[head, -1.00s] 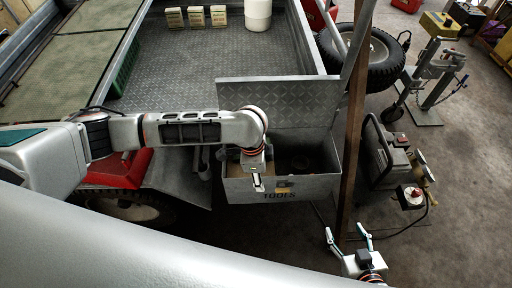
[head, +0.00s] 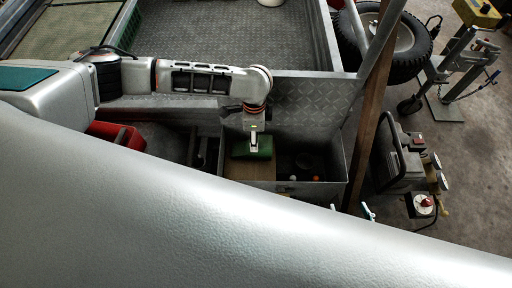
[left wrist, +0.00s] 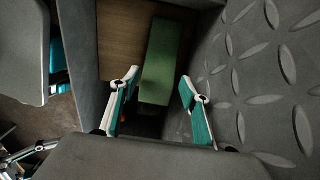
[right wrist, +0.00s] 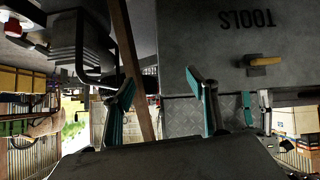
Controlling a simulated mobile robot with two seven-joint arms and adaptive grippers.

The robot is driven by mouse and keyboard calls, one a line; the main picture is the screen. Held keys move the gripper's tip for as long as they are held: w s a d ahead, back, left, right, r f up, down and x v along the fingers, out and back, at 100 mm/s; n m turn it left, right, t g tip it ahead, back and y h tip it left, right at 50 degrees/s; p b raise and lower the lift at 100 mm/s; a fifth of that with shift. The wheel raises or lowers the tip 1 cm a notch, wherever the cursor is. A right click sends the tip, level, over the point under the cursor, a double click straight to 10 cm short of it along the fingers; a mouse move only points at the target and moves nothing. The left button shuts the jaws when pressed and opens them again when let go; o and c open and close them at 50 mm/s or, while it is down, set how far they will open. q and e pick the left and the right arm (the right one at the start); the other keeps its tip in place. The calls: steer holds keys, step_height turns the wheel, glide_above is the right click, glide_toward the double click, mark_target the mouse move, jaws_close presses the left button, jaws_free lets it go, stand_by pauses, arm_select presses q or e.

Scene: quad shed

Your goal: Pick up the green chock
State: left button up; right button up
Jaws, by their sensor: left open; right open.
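The green chock (head: 262,150) lies in the left part of the open metal toolbox (head: 318,190), on a brown wooden board (head: 250,171). My left gripper (head: 254,147) reaches down into the box over the chock and is open. In the left wrist view the chock (left wrist: 166,55) shows beyond the two spread fingers (left wrist: 159,78); I cannot tell whether they touch it. My right gripper (head: 368,211) is open and empty outside the box, mostly hidden behind my own body. In the right wrist view its open fingers (right wrist: 160,78) face the toolbox front (right wrist: 215,45).
The toolbox's raised patterned lid (head: 310,100) stands behind the chock. A brown post (head: 372,105) rises at the box's right side, with a generator (head: 405,165) beyond it. A red container (head: 115,135) is at the left.

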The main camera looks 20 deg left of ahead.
mark_target(241, 150)
arm_select(q)
step_height(241, 150, down, 4)
steer(key=shift+d+f+b, duration=0.15)
steer(key=shift+f+b, duration=0.1)
steer(key=shift+b, duration=0.4)
steer(key=c, duration=1)
steer(key=shift+r, duration=0.1)
